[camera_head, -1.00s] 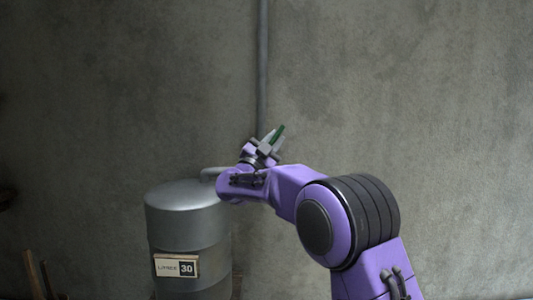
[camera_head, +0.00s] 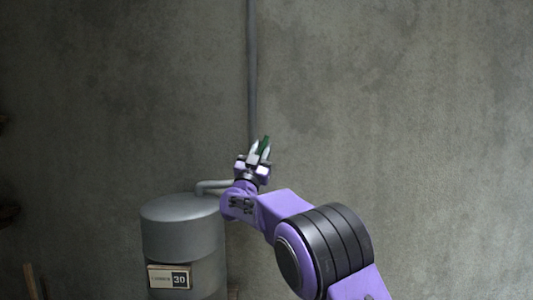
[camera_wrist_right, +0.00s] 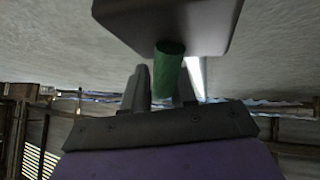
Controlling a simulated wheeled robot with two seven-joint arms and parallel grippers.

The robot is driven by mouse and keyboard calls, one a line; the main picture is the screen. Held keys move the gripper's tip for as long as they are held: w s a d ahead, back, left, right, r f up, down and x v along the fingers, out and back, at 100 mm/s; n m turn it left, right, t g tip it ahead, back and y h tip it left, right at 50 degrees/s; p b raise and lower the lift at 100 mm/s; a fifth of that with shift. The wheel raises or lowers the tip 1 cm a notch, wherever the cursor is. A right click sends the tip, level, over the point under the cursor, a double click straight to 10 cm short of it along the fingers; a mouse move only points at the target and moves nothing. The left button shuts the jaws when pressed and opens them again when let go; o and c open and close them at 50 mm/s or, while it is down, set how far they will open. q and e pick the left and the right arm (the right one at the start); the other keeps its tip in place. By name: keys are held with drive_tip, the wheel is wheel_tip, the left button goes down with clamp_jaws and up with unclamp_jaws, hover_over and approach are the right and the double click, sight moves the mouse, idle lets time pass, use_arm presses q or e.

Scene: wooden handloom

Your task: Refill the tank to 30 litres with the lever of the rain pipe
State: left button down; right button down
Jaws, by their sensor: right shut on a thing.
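The grey metal tank (camera_head: 180,230) stands at lower left in the head view. Its label (camera_head: 169,277) shows the number 30. The rain pipe (camera_head: 252,70) runs down the wall, and a bent spout (camera_head: 208,186) reaches over the tank top. My right gripper (camera_head: 259,150) is at the pipe, above and right of the tank, shut on the green lever (camera_head: 265,143). In the right wrist view the green lever (camera_wrist_right: 168,66) shows between the fingers. My left gripper is not in view.
A bare grey wall (camera_head: 420,110) fills the background. Wooden pieces (camera_head: 33,282) stand at the lower left edge, left of the tank. The space right of my right arm is clear.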

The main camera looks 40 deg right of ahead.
drive_tip(key=shift+w+a+r+t, duration=0.1)
drive_tip(key=shift+a+r+t, duration=0.3)
drive_tip(key=shift+r, duration=0.4)
drive_tip(key=c, duration=1.3)
unclamp_jaws()
drive_tip(key=shift+o, duration=0.9)
drive_tip(key=shift+a+f+b, duration=0.3)
drive_tip(key=shift+a+f, duration=0.1)
drive_tip(key=shift+a, duration=0.05)
use_arm(q)
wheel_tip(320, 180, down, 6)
drive_tip(key=b, duration=0.5)
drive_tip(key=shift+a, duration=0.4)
use_arm(e)
drive_tip(key=v, duration=1)
drive_tip(key=shift+a+r, duration=0.25)
drive_tip(key=shift+a, duration=0.25)
